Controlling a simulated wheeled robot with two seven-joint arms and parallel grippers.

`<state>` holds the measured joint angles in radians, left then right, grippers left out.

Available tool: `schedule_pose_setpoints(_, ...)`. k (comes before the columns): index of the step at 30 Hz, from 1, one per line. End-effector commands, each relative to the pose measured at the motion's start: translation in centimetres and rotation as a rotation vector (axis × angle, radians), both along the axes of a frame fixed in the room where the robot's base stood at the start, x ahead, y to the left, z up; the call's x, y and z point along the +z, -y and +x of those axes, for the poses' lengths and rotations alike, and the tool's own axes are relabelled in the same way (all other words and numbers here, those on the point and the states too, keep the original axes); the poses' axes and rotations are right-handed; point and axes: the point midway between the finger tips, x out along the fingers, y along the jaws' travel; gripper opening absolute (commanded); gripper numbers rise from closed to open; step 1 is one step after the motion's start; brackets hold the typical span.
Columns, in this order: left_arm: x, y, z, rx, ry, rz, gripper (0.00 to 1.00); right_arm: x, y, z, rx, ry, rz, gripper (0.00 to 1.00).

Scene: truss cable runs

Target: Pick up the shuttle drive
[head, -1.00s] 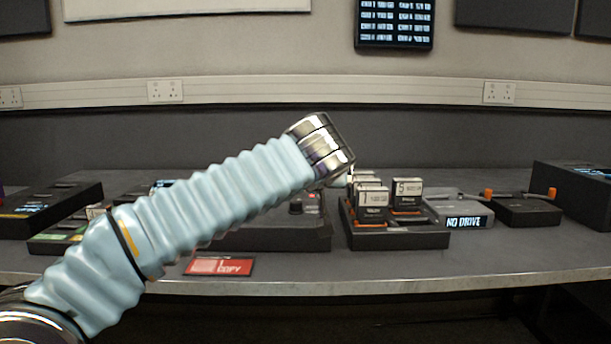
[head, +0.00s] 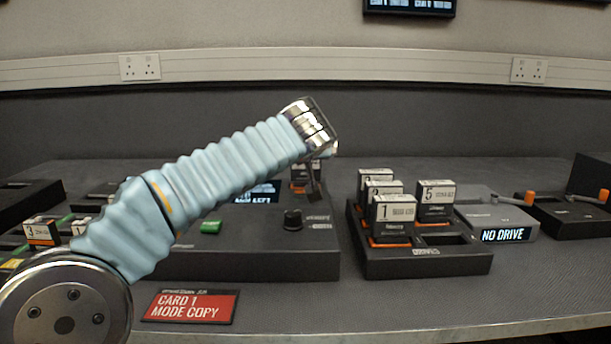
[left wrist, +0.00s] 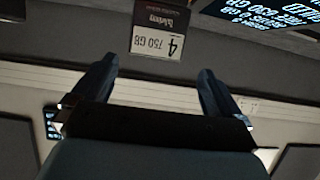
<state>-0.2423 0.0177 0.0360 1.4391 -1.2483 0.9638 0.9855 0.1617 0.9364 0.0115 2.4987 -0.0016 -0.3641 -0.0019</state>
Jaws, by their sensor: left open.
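A drive labelled 4, 750 GB (left wrist: 158,30) shows upside down in the left wrist view, just beyond and between my fingertips. In the head view a drive (head: 299,176) with an orange base stands in the black console, partly hidden behind my left gripper. My left gripper (left wrist: 157,68) is open and empty, its fingers apart, not touching the drive. In the head view my left gripper (head: 315,182) is mostly hidden by its wrist. Several labelled drives, among them 1 (head: 395,212) and 5 (head: 436,200), stand in a black rack (head: 428,262). No readable label says shuttle. My right gripper is not in view.
A grey unit (head: 505,222) reading NO DRIVE stands right of the rack. The console has a knob (head: 293,219) and a green button (head: 210,227). A red CARD 1 MODE COPY sign (head: 190,306) is at the front. More drives (head: 40,232) stand at left.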

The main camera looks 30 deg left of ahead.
Motion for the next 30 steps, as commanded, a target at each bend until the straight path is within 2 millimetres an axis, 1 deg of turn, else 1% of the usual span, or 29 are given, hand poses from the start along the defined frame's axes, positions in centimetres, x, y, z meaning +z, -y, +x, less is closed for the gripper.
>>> schedule_pose_setpoints(5,-0.5,-0.6,1.2,0.0,-0.001,-0.001,1.0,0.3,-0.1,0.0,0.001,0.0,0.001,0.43)
schedule_pose_setpoints(10,-1.3,-1.4,3.6,0.0,-0.003,0.001,1.0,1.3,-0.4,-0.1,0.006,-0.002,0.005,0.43)
schedule_pose_setpoints(13,-2.0,-2.2,4.7,0.002,-0.001,0.0,1.0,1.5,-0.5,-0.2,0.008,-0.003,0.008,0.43)
schedule_pose_setpoints(16,-2.3,-2.5,5.2,0.001,0.0,0.0,1.0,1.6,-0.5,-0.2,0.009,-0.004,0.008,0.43)
schedule_pose_setpoints(22,-2.4,-2.5,5.3,-0.001,0.002,-0.001,1.0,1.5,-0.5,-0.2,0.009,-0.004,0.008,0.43)
schedule_pose_setpoints(23,-2.4,-2.5,5.3,-0.001,0.002,-0.001,0.97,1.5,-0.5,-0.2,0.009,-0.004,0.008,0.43)
schedule_pose_setpoints(30,-2.4,-2.5,5.3,0.0,0.001,0.001,0.6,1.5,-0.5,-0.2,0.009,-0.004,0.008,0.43)
